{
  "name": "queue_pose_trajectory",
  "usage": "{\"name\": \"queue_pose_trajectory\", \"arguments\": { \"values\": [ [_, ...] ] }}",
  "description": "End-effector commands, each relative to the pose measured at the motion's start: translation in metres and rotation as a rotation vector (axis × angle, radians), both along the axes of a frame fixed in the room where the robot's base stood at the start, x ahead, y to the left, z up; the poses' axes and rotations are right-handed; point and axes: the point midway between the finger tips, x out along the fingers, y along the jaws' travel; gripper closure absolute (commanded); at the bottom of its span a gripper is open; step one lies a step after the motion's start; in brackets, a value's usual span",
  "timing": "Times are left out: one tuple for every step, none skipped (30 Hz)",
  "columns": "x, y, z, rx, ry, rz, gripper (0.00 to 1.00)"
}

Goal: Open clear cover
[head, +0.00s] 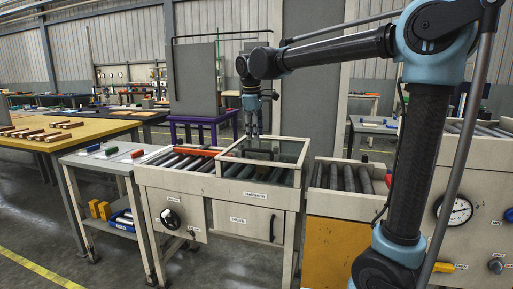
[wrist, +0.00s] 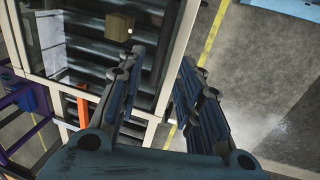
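The clear cover (head: 288,149) is a glazed panel in a cream frame on top of the hot press, and it looks lowered over the rollers. In the wrist view the cream frame edge (wrist: 176,45) runs behind my fingers. A small brown block (wrist: 119,27) shows on or under the panel; I cannot tell which. My gripper (head: 252,135) hangs fingers-down over the far left part of the cover. In the wrist view my gripper (wrist: 161,62) is open, with nothing between its fingers. Whether the fingertips touch the frame is unclear.
Left of the cover, an orange bar (head: 195,151) lies across the rollers. A side table (head: 75,160) with small coloured items stands to the left. More rollers (head: 343,177) and a gauge panel (head: 480,205) are to the right. The floor in front is clear.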

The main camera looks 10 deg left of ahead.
Motion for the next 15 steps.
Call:
{"name": "queue_pose_trajectory", "arguments": {
  "values": [
    [0.002,0.000,-0.009,0.000,0.000,-0.001,0.67],
    [0.003,0.000,-0.015,0.000,0.000,-0.001,0.67],
    [0.005,0.000,-0.021,0.000,0.000,-0.001,0.67],
    [0.005,-0.001,-0.026,0.000,0.000,-0.001,0.67],
    [0.006,-0.001,-0.030,0.000,0.000,-0.001,0.67],
    [0.007,-0.001,-0.036,0.000,0.000,0.000,0.67],
    [0.008,-0.001,-0.040,0.000,0.000,0.000,0.67],
    [0.009,-0.001,-0.043,0.000,0.000,0.000,0.67],
    [0.010,-0.001,-0.047,0.000,0.000,0.000,0.67],
    [0.010,-0.001,-0.050,0.000,0.000,0.000,0.67],
    [0.011,-0.001,-0.053,0.000,0.000,0.000,0.67],
    [0.011,-0.001,-0.055,0.000,0.000,0.000,0.67],
    [0.011,-0.001,-0.057,0.000,0.000,0.000,0.67],
    [0.012,-0.001,-0.059,0.000,0.000,0.000,0.67],
    [0.012,-0.001,-0.060,0.000,0.000,0.000,0.67]
  ]
}}
